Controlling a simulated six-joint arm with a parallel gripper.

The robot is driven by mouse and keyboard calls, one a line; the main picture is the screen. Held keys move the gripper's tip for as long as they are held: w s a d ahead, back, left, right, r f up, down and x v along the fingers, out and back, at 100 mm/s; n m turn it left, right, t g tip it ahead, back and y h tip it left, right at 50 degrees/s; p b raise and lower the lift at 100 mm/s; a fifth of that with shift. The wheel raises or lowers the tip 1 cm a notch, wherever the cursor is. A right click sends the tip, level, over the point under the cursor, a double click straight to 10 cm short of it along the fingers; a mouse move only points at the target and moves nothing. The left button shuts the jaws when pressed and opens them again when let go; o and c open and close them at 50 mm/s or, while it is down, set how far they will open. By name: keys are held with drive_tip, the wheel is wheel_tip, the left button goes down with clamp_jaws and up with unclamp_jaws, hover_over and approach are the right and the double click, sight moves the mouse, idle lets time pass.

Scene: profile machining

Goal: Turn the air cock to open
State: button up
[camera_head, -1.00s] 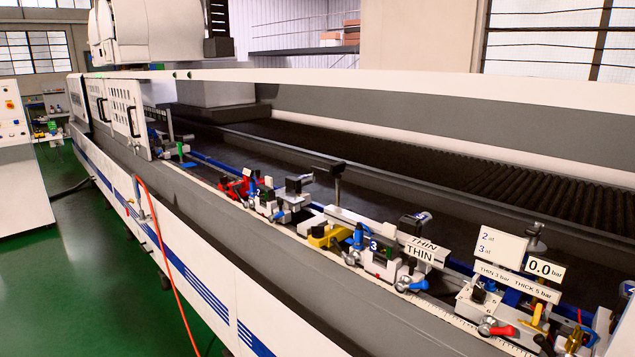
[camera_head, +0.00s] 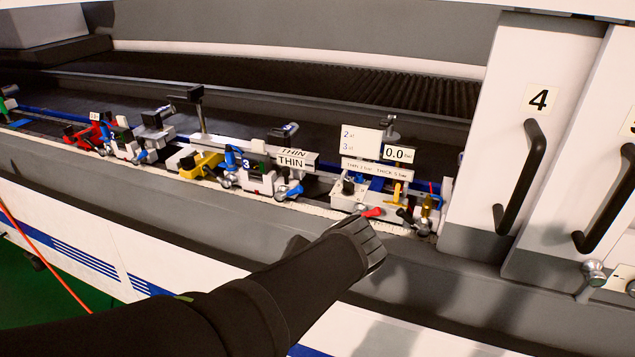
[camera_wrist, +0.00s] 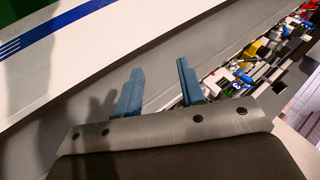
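The air unit (camera_head: 350,195) sits on the rail right of centre in the head view, under a display (camera_head: 397,153) reading 0.0. At its front are a red-handled lever (camera_head: 372,212) and a dark lever (camera_head: 406,216). A brass-coloured fitting (camera_head: 428,206) stands at its right end. Which of these is the air cock I cannot tell for sure. My gripper (camera_wrist: 160,66) shows two blue fingers, apart and empty, in the wrist view. In the head view my wrist is just in front of and below the unit; the fingers are hidden there.
White doors with black handles (camera_head: 520,175) stand close on the right. Several clamps, including a yellow one (camera_head: 200,165), line the rail to the left. The grey machine ledge (camera_head: 150,205) runs along the front. An orange hose (camera_head: 40,255) hangs at left.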

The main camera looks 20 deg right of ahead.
drive_tip(key=w+d+m+t, duration=0.2)
drive_tip(key=d+m+t, duration=0.1)
drive_tip(key=d, duration=0.8)
drive_tip(key=m+t+h, duration=0.2)
drive_tip(key=t+h, duration=0.1)
drive_tip(key=h, duration=0.1)
approach(371, 215)
drive_tip(key=x, duration=1)
drive_tip(key=shift+w, duration=0.15)
clamp_jaws()
